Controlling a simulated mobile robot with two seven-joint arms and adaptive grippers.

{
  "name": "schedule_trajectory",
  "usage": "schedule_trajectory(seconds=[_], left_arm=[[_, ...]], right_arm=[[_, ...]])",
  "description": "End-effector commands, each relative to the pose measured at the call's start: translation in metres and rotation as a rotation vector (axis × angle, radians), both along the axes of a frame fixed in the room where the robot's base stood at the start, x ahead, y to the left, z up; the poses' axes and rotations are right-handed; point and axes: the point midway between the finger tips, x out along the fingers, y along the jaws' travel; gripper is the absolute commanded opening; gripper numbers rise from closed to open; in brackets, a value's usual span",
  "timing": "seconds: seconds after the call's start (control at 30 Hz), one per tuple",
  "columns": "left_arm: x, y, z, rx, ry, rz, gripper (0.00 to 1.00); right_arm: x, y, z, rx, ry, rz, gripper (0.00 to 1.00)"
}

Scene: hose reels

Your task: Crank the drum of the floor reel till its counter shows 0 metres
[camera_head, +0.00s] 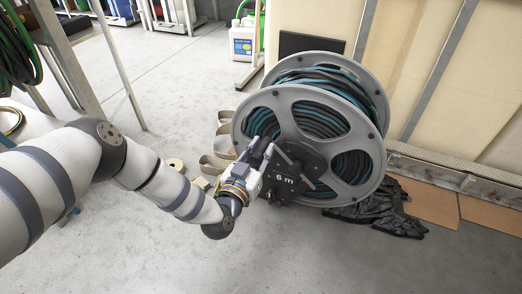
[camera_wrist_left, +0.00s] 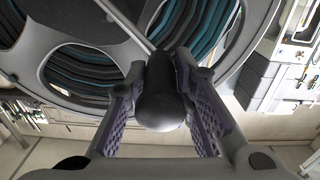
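The floor reel (camera_head: 372,95) has grey flanges with oval openings and carries teal and black hose (camera_head: 318,118). Its counter (camera_head: 285,179) on the dark hub reads 6 m. My left gripper (camera_head: 257,153) is in front of the reel's left side, at the crank handle. In the left wrist view, the dark, rounded crank handle (camera_wrist_left: 162,103) lies between the two fingers of the gripper (camera_wrist_left: 163,70), and the fingertips close in on both its sides. The gripper hides most of the handle in the head view. My right gripper is not in view.
A black crumpled sheet (camera_head: 385,212) lies on the floor right of the reel, near cardboard (camera_head: 432,203). Beige rolls (camera_head: 212,165) lie left of the reel. A white canister (camera_head: 242,40) stands behind. The front floor is clear.

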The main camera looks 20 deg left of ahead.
Motion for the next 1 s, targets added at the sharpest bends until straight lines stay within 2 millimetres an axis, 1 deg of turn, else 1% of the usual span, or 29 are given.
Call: schedule_trajectory(seconds=[0.27,0.47,0.67,0.8,1.0], left_arm=[[0.000,0.000,0.001,0.004,-0.001,0.000,0.00],[0.000,-0.005,0.007,0.053,-0.004,-0.001,0.00],[-0.001,-0.019,0.021,0.180,-0.013,-0.004,0.00],[-0.001,-0.032,0.031,0.306,-0.021,-0.004,0.00],[-0.001,-0.049,0.038,0.495,-0.028,-0.003,0.00]], right_arm=[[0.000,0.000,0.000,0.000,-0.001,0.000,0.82],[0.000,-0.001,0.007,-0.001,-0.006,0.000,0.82],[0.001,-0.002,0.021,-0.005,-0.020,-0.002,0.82],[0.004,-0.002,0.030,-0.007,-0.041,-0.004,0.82],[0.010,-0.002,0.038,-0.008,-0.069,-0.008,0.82]])
